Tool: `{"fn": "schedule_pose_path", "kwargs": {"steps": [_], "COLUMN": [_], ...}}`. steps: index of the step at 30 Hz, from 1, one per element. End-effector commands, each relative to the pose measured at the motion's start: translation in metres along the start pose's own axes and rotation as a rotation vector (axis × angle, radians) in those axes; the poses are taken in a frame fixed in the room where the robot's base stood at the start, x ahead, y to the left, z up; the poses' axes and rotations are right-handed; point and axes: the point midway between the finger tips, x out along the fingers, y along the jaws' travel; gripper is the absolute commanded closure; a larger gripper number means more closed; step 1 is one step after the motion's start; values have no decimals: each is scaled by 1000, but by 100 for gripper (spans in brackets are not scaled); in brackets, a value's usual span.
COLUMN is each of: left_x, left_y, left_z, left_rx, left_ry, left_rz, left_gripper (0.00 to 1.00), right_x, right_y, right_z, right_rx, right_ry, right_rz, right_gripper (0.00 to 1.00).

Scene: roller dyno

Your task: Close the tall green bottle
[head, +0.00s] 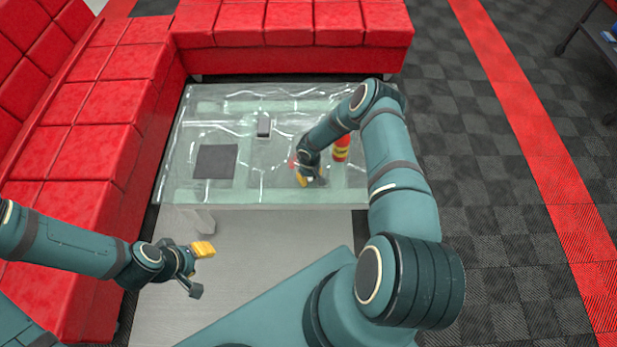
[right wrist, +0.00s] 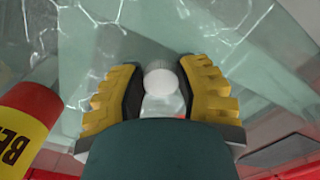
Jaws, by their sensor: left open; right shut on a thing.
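My right gripper (head: 306,179) is low over the right part of the glass table. In the right wrist view its yellow fingers (right wrist: 160,72) are shut on a round white cap-like thing (right wrist: 161,83). A pale translucent part (right wrist: 164,106) shows just below the white thing, between the fingers. I cannot tell whether the two are joined. No tall green bottle can be clearly made out in the head view, where my right arm covers part of the table. My left gripper (head: 198,268) is open and empty, in front of the table's near edge.
A red and yellow container (head: 341,148) stands close right of my right gripper; it also shows in the right wrist view (right wrist: 24,120). A dark square (head: 215,161) and a small dark box (head: 264,126) lie on the glass table (head: 172,190). Red sofas (head: 85,135) border the left and back.

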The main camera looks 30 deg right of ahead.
Motion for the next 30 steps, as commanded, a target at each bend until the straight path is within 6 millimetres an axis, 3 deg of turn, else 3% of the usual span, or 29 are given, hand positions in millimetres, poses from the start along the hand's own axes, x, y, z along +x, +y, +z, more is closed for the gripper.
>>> {"fn": "schedule_pose_path", "kwargs": {"steps": [10,22,30], "left_x": [-2,-21,-25], "left_y": [1,8,9], "left_z": [0,2,3], "left_rx": [0,-2,-2], "left_ry": [-1,-10,-13], "left_rz": [0,1,1], "left_gripper": [53,53,53], "right_x": [-6,-78,-100], "right_y": [0,0,0], "right_z": [0,-1,0], "right_rx": [-1,-2,0], "right_ry": [1,2,0], "right_rz": [1,2,0], "right_gripper": [75,75,75]}}
